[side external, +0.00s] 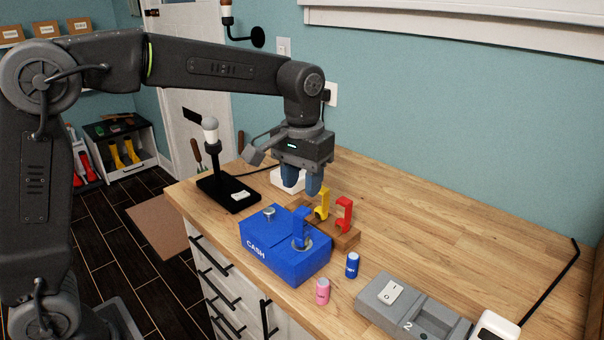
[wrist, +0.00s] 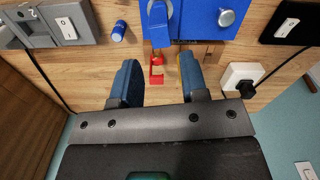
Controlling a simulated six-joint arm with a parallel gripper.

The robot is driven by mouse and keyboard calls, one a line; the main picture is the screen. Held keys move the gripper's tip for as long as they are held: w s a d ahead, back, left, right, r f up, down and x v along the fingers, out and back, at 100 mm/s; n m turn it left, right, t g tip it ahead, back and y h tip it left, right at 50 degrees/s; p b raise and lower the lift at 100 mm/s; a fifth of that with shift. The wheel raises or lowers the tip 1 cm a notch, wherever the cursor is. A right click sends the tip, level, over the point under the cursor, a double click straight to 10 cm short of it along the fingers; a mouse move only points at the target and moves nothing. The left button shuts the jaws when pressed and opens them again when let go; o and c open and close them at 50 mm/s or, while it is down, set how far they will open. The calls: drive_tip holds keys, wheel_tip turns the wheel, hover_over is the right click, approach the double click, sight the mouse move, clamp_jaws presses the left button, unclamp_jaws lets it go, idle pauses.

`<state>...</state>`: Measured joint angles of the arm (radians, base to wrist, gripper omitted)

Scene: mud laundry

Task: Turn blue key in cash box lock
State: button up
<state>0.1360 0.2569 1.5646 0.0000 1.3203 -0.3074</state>
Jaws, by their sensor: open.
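The blue cash box (side external: 262,253) sits on the wooden worktop, marked CASH, with a round silver knob (side external: 268,212) on its top. The blue key (side external: 301,222) stands upright at the round lock on the box's top; it also shows near the top of the wrist view (wrist: 158,22). My gripper (side external: 302,183) is open and empty, pointing down above and behind the box, apart from the key. In the wrist view its fingers (wrist: 157,72) are spread, with the blue key beyond their tips.
A wooden holder (side external: 348,238) behind the box carries a yellow key (side external: 322,204) and a red key (side external: 343,214). A pink can (side external: 322,291) and a blue can (side external: 352,265) stand in front. A grey switch unit (side external: 433,318) and a black lamp base (side external: 222,192) flank them.

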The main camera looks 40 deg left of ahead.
sight(302, 210)
drive_tip(key=shift+f, duration=3.45)
drive_tip(key=shift+c, duration=0.4)
drive_tip(key=c, duration=0.7)
drive_tip(key=shift+o, duration=0.2)
clamp_jaws()
drive_tip(key=shift+m, duration=0.6)
drive_tip(key=o, duration=1)
unclamp_jaws()
drive_tip(key=c, duration=0.4)
